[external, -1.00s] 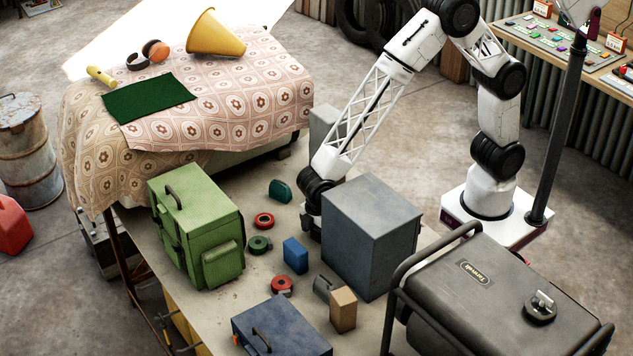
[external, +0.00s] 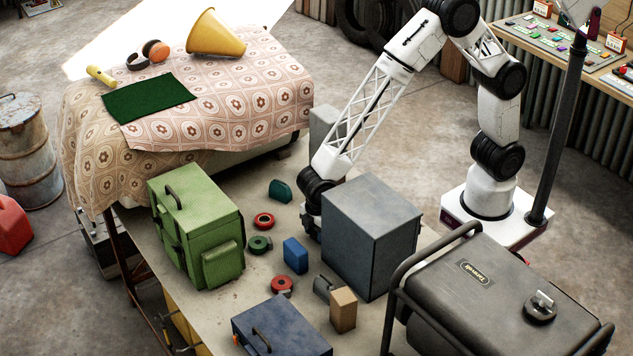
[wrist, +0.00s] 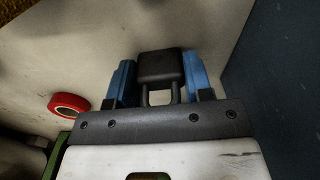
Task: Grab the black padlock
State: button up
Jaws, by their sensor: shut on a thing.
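The black padlock (wrist: 160,66) shows in the wrist view, its dark square body at the far end and its shackle pointing back toward my gripper's palm. My gripper (wrist: 162,82) has a blue finger on each side of the padlock and is shut on it. In the external view my gripper is low over the bench, mostly hidden behind the grey metal box (external: 368,232). The padlock cannot be made out there.
The grey box stands close beside my gripper. Left of it are a red tape roll (external: 264,220), a dark green object (external: 281,191), a green roll (external: 260,245) and a blue block (external: 295,255). A green toolbox (external: 197,222) stands farther left.

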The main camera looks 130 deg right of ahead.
jog(key=shift+r, duration=5)
